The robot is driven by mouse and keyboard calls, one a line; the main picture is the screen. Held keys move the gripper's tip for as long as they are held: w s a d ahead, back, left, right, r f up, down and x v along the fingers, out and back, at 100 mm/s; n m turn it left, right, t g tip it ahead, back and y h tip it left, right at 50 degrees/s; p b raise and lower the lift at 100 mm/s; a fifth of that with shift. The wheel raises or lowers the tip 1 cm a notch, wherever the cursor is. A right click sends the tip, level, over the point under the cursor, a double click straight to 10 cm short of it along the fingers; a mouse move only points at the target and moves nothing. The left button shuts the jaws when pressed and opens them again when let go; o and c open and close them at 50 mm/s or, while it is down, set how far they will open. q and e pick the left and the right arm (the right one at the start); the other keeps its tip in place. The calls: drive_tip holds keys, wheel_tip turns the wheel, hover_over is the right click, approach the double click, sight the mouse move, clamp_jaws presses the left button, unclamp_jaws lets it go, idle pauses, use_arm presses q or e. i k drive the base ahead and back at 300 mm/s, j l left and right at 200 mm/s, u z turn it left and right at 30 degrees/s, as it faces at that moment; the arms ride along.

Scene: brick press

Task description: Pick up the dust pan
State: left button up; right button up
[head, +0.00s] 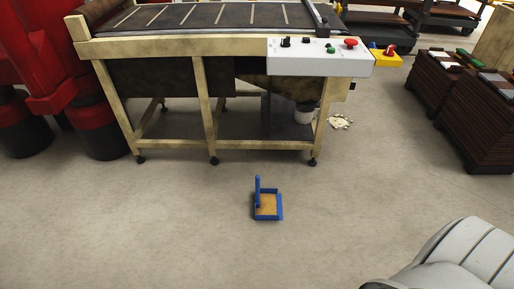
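A small blue dust pan (268,208) with a tan inner surface sits on the concrete floor in the middle of the head view, in front of the conveyor table. Its blue handle stands upright at its left side. Nothing touches it. Neither of my grippers shows in the head view. Whether they are open or shut is hidden.
A conveyor table (180,47) with a white control box (320,62) stands behind. A bucket (304,115) and pale debris (341,122) lie near its right leg. Floor around the pan is clear.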

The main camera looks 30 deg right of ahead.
sight(268, 207)
drive_tip(key=z, duration=1)
drive_tip(key=i+l, duration=0.25)
